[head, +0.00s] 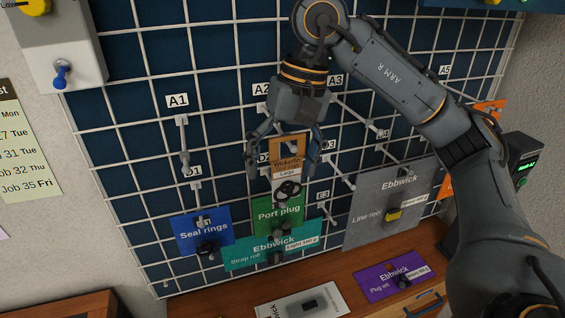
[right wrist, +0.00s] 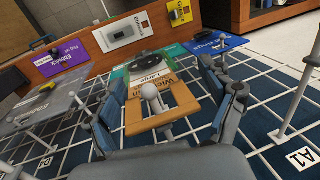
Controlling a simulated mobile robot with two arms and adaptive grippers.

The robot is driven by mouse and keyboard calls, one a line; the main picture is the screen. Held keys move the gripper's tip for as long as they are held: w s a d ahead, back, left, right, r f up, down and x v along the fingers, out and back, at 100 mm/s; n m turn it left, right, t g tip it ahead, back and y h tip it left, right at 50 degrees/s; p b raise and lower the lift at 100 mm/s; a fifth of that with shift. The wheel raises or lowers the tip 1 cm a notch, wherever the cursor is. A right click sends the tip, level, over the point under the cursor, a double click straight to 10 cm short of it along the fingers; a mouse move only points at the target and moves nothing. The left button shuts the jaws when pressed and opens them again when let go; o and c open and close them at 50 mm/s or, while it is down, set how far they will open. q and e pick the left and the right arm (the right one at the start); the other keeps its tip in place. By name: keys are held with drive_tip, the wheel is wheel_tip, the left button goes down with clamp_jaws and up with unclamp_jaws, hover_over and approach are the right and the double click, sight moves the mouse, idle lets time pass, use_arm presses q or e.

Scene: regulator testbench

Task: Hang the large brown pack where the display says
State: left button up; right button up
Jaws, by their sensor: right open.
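The large brown pack (head: 287,147), marked "Large", hangs upright in front of the grid wall. In the right wrist view its brown top (right wrist: 135,113) frames a round-ended peg (right wrist: 151,92). My right gripper (head: 284,168) is open, its fingers on either side of the pack's top; I cannot tell whether they touch it. The gripper hides the peg's base below label A2 (head: 261,89), so which peg bears the pack is unclear. A small display (head: 527,172) with green writing stands at the right; its text is too small to read surely. My left gripper is not in view.
A green Port plug pack (head: 268,216), blue Seal rings pack (head: 190,228), teal Strap roll pack (head: 240,259) and grey pack (head: 375,219) hang around it. Bare pegs stick out at A1 (head: 185,150) and near A3. A purple pack (head: 375,285) lies on the wooden bench.

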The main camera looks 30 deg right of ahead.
drive_tip(key=shift+r, duration=0.15)
drive_tip(key=v, duration=1.1)
drive_tip(key=shift+d+r, duration=0.1)
drive_tip(key=shift+r, duration=0.25)
